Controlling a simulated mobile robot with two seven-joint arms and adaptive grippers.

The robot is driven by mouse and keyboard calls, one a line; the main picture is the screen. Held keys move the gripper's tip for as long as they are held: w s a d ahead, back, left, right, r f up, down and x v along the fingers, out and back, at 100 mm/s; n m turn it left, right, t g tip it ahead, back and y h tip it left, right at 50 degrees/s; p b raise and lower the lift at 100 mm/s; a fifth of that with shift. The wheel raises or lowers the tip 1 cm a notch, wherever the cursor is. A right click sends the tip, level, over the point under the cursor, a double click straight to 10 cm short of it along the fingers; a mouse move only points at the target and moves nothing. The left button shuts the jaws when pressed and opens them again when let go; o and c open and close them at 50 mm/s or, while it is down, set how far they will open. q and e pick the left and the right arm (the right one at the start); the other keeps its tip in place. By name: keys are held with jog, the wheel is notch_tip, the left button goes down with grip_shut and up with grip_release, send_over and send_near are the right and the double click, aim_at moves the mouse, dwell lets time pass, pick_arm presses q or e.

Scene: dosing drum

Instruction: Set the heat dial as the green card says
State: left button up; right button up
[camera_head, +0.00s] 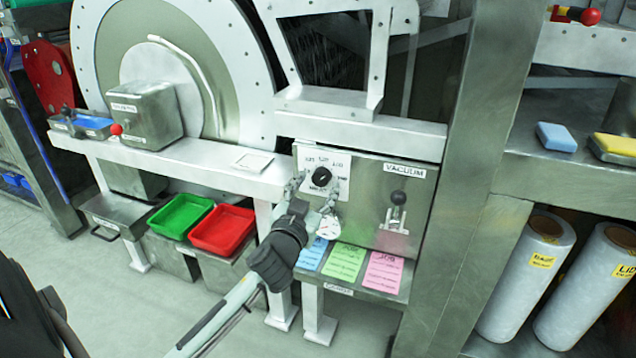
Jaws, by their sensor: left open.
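The heat dial is a black round knob (321,177) on a white plate with small labels around it, on the front of the grey metal box marked VACUUM. The labels are too small to read surely. The green card (345,262) lies on the low shelf below the box, between a blue card (312,254) and a pink card (384,271); its writing is too small to read. My left gripper (314,189) is open just in front of the dial, with a finger on either side of the knob. Whether they touch it, I cannot tell. My right gripper is out of view.
A lever with a black ball (397,198) stands right of the dial on the box. Green (180,216) and red (223,230) trays sit at lower left. A thick metal post (475,170) rises at right, with white rolls (525,275) beyond.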

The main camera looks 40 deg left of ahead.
pick_arm(q)
jog(key=shift+w+a, duration=0.15)
jog(key=shift+w, duration=0.4)
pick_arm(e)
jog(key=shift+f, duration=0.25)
pick_arm(q)
jog(key=c, duration=1.2)
jog(key=shift+o, duration=0.2)
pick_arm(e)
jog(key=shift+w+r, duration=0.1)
